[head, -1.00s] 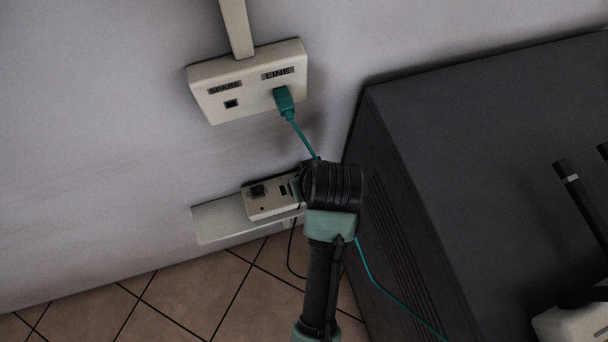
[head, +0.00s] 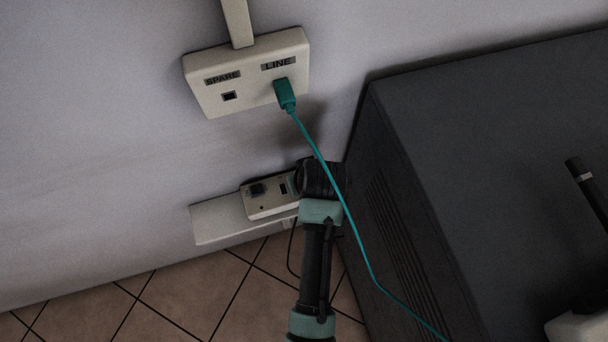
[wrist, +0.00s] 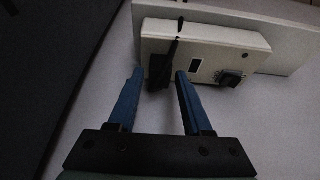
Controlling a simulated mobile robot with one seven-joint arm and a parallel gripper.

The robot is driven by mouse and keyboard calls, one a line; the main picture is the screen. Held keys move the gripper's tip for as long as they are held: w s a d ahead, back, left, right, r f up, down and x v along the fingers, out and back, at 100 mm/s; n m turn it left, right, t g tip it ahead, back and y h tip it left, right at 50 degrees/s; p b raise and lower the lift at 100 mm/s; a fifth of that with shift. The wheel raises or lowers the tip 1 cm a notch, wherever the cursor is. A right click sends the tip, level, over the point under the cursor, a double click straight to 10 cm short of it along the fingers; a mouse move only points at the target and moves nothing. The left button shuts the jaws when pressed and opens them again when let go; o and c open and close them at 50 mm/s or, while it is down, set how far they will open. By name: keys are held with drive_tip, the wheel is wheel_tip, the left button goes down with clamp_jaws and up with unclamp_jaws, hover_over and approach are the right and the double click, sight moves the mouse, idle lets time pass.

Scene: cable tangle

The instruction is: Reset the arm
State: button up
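My gripper (wrist: 159,76) shows in the wrist view with its two blue fingers apart. A black plug with a thin black cable (wrist: 160,66) stands in the pale outlet box (wrist: 217,45), just beyond and between the fingertips; contact is not clear. In the head view my dark wrist hides the fingers and the right part of the outlet box (head: 262,205). A teal cable (head: 343,208) runs from a teal plug (head: 285,94) in the LINE socket of the upper wall box (head: 212,96), and passes in front of my arm.
A large dark cabinet (head: 480,130) stands close on the right, with a pale device and black antenna (head: 584,185) on it. The outlet box sits on a pale strip (head: 214,219) along the wall. The tiled floor (head: 190,290) at lower left is clear.

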clamp_jaws()
idle(0.3)
drive_tip(key=shift+r, duration=0.25)
idle(0.3)
drive_tip(key=shift+r+p, duration=1.35)
drive_tip(key=shift+p, duration=0.7)
drive_tip(key=shift+c, duration=2.3)
unclamp_jaws()
clamp_jaws()
